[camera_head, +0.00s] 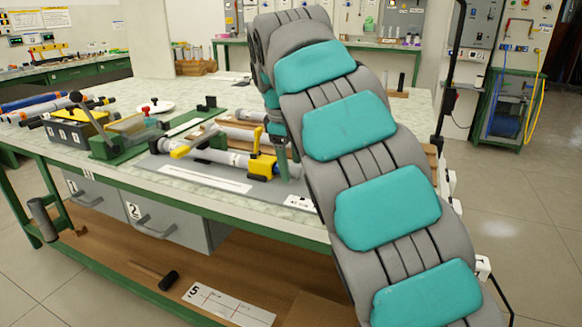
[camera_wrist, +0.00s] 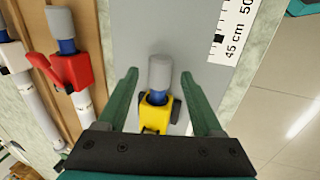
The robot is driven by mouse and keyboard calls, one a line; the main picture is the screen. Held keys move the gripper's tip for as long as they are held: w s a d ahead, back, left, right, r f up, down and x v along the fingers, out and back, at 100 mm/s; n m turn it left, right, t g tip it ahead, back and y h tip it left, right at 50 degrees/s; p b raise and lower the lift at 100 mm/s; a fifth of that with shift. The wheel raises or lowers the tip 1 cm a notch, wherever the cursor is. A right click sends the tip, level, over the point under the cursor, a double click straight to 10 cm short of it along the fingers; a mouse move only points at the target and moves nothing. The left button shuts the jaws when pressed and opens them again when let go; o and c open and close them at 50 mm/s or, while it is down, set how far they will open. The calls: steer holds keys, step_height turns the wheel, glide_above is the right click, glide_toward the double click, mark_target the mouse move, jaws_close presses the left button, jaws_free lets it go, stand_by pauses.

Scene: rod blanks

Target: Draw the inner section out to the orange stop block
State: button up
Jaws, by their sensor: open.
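A telescopic tube (camera_head: 215,154) with a pale outer section lies on a grey mat (camera_head: 160,165) on the bench. It has a yellow lever and a yellow collar (camera_head: 262,167), which also shows in the wrist view (camera_wrist: 155,113). In the wrist view a short blue stretch of the inner section (camera_wrist: 157,97) shows beyond the collar, ending in a grey cap (camera_wrist: 159,73). My gripper (camera_wrist: 160,75) is open, one green finger on each side of the cap, with gaps on both sides. I cannot make out an orange stop block in either view.
A printed scale strip (camera_wrist: 233,40) lies on the mat to the right in the wrist view. Tubes with a red clamp (camera_wrist: 72,70) lie on a wooden board at left. A green fixture (camera_head: 125,138) stands left of the mat in the head view.

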steer(key=shift+w+f, duration=0.15)
steer(key=shift+f, duration=0.45)
jaws_close()
stand_by(1.2)
